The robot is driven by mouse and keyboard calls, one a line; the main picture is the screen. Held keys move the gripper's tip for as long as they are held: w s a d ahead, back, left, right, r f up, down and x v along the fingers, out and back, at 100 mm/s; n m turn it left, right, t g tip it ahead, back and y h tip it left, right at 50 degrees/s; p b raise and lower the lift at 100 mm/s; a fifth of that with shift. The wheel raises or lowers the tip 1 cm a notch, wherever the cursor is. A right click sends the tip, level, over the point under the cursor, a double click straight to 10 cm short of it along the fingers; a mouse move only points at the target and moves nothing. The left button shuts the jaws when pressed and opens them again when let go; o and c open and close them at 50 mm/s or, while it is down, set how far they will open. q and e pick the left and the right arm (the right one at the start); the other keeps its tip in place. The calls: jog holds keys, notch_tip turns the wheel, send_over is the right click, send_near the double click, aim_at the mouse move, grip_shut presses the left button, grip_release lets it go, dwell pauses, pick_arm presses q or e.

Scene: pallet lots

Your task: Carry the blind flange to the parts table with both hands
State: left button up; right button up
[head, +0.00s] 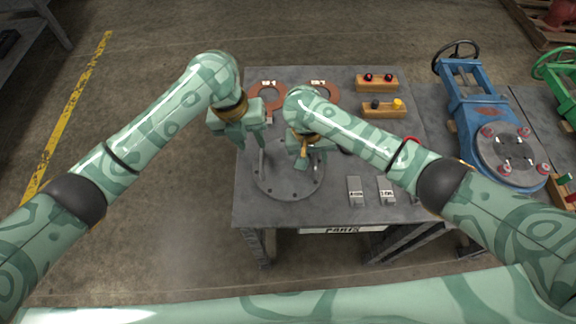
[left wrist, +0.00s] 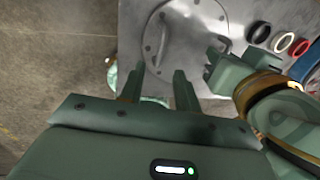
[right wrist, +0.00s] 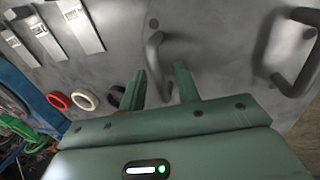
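The blind flange (head: 289,190) is a grey round plate with bolt holes and two upright bar handles. It lies flat on the left front part of the grey parts table (head: 330,213). My left gripper (head: 252,143) is open and empty above the flange's left side; in the left wrist view the flange (left wrist: 188,45) and a handle lie beyond its spread fingers. My right gripper (head: 311,158) is open and empty above the right side. In the right wrist view one handle (right wrist: 155,62) stands just beyond its fingers and the other handle (right wrist: 286,80) is to the right.
Copper-coloured rings (head: 266,96) lie at the table's back left. Wooden blocks with red knobs (head: 377,84) and with black and yellow knobs (head: 384,111) are at the back right. Grey labelled pieces (head: 356,190) lie front right. A blue valve (head: 485,115) stands right of the table.

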jog(key=shift+r, duration=0.3)
pick_arm(q)
jog(key=shift+a+r, duration=0.25)
jog(key=shift+r, duration=1)
pick_arm(e)
notch_tip(320, 180, up, 11)
jog(key=a, duration=0.2)
jog(key=shift+w+a, duration=0.15)
